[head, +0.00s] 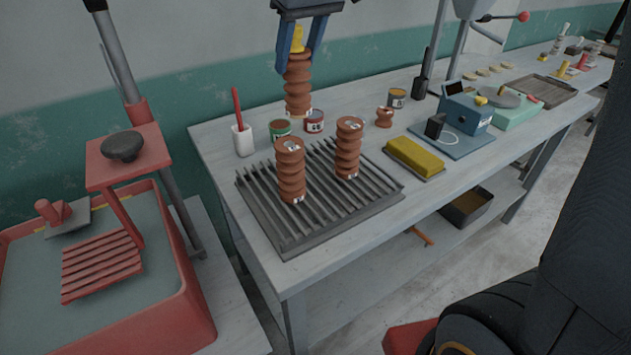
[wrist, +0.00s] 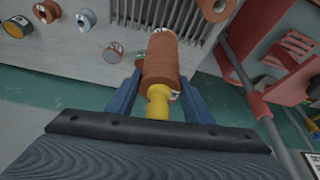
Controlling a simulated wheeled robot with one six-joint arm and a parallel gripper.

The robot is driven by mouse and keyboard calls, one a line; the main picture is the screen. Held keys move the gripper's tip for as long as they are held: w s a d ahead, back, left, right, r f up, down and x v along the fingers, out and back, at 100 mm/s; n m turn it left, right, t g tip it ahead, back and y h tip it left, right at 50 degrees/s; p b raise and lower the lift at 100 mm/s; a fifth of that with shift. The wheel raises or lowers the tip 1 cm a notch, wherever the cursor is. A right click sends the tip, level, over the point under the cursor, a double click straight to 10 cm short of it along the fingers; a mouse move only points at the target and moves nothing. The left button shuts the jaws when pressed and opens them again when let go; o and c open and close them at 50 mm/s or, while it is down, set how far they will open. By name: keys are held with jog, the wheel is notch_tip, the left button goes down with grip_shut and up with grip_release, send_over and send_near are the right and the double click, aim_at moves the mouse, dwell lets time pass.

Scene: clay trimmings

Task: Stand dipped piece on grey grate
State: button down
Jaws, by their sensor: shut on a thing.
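My gripper (head: 299,50) is shut on the yellow top of a brown ribbed clay piece (head: 298,88). The piece hangs upright behind the grey grate (head: 335,217), near the wall side of the bench. I cannot tell whether its base clears the bench. In the wrist view my gripper (wrist: 157,98) has a blue finger on each side of the yellow part (wrist: 157,104), and the brown body (wrist: 161,65) extends away. Two similar brown pieces stand upright on the grate, one at left (head: 290,172) and one at right (head: 348,150). The grate also shows in the wrist view (wrist: 150,14).
Small cans, one green (head: 280,128) and one red (head: 314,121), stand behind the grate. A white cup (head: 243,140) with a red handle is at left. A yellow sponge block (head: 413,156) lies at right. The grate's front and right bars are bare. A red tub (head: 180,310) stands left.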

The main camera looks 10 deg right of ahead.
aim_at(308, 84)
jog(key=x, duration=0.1)
jog(key=b+x, duration=0.2)
jog(key=shift+d+f, duration=0.35)
jog(key=shift+f, duration=0.15)
jog(key=shift+f+p, duration=1.05)
jog(key=shift+f, duration=4.1)
jog(key=c, duration=0.9)
grip_release()
jog(key=shift+s, duration=0.1)
jog(key=b+v, duration=0.2)
jog(key=v, duration=1)
jog(key=shift+s, duration=0.1)
